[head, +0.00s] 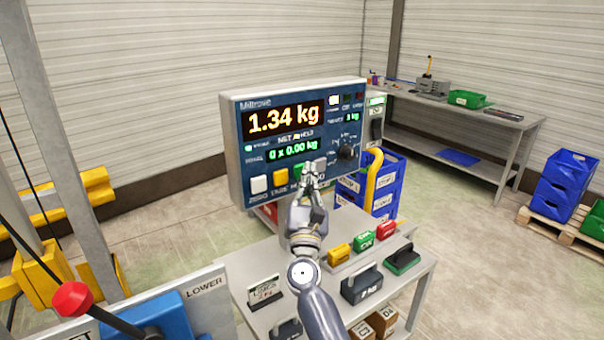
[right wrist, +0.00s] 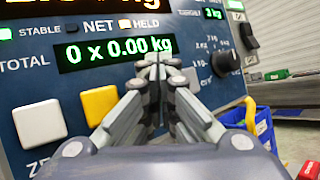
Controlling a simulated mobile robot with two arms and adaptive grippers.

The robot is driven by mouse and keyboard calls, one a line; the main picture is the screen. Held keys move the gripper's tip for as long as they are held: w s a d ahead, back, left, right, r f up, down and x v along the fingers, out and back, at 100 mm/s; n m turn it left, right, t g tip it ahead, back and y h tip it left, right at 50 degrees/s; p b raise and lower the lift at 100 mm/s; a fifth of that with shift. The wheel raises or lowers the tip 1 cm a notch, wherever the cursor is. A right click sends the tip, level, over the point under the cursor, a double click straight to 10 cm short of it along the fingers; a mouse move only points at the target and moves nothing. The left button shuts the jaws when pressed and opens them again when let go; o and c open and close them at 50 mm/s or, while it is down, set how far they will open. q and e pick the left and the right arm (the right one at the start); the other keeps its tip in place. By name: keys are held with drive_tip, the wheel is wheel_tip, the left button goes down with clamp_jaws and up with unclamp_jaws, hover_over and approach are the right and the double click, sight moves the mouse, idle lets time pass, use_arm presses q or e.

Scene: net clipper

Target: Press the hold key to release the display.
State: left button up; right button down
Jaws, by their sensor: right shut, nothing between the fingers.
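The scale display panel (head: 231,150) shows 1.34 kg in orange and 0 x 0.00 kg in green. In the right wrist view, the HELD lamp (right wrist: 125,24) is lit orange. Along the panel's bottom are a white ZERO key (head: 259,184), a yellow TARE key (head: 281,177), a green key (head: 299,170) and a pale grey key (head: 319,162). Labels under the last two are largely hidden, so which is hold cannot be read. My right gripper (head: 311,181) is shut and empty, its tips in front of these right-hand keys. Contact cannot be told. My left gripper is out of view.
A rotary knob (head: 346,152) is right of the keys. A red-knobbed lever (head: 72,298) is at lower left.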

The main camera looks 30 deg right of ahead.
drive_tip(key=shift+w, duration=0.25)
drive_tip(key=shift+s, duration=0.15)
idle(0.4)
drive_tip(key=shift+s, duration=0.7)
drive_tip(key=shift+s+d+p, duration=0.15)
drive_tip(key=shift+s+p, duration=0.1)
drive_tip(key=shift+s, duration=1)
drive_tip(key=shift+s+d+p, duration=0.1)
drive_tip(key=shift+s+p, duration=0.1)
drive_tip(key=shift+s, duration=1.05)
